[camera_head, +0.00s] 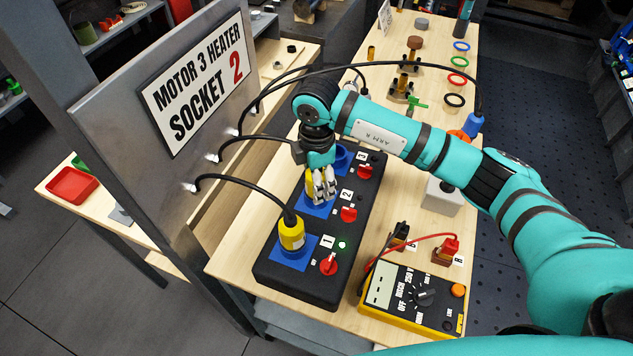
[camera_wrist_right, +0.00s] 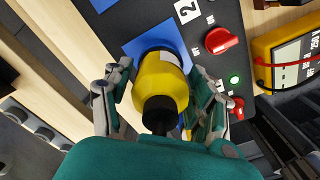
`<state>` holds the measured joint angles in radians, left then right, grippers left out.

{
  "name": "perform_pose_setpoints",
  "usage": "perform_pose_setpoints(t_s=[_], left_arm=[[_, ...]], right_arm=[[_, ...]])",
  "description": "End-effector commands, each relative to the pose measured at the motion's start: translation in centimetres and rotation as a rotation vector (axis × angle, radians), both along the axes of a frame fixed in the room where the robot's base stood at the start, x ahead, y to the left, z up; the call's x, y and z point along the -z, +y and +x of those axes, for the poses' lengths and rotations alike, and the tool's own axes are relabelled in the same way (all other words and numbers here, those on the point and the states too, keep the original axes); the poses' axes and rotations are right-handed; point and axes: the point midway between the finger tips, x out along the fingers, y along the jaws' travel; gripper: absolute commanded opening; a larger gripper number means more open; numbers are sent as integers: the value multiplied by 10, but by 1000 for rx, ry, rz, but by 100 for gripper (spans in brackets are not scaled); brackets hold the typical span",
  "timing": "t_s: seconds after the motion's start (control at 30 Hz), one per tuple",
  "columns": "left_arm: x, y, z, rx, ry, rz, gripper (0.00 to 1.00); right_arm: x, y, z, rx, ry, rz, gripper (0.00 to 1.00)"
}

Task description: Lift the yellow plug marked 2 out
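The yellow plug at number 2 (camera_head: 310,182) stands at its blue socket plate (camera_head: 318,208) on the black socket box (camera_head: 263,268). It is mostly hidden by my right gripper in the head view. The right wrist view shows the yellow plug (camera_wrist_right: 160,78) large, its black cable end towards the camera, over the blue plate (camera_wrist_right: 136,46). The red switch at 2 (camera_head: 348,213) is beside the socket. My left gripper is out of view.
Another yellow plug (camera_head: 292,236) stands at socket 1, near a lit green lamp (camera_head: 342,245). Socket 3 (camera_head: 342,157) looks empty. A metal panel (camera_head: 130,120) with cables rises at left. A yellow meter (camera_head: 412,300) lies at right. A blue plug (camera_head: 473,124) lies further back.

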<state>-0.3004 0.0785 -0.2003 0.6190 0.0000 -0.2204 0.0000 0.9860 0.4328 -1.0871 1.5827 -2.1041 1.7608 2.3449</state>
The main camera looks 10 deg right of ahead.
Motion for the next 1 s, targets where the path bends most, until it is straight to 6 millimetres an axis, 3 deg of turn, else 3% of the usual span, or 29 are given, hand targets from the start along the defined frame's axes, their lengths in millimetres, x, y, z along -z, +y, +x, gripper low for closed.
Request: perform_pose_setpoints(t_s=[0.03,0.37,0.7,0.97,1.0], left_arm=[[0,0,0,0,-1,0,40],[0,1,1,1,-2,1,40],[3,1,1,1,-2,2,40],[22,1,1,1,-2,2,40],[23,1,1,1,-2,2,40]], right_arm=[[0,0,0,0,0,0,49],[-1,0,0,0,-1,1,7],[-4,0,1,0,-2,1,7],[-34,1,1,-1,-7,2,7],[-34,-3,-5,-1,-1,0,7]])
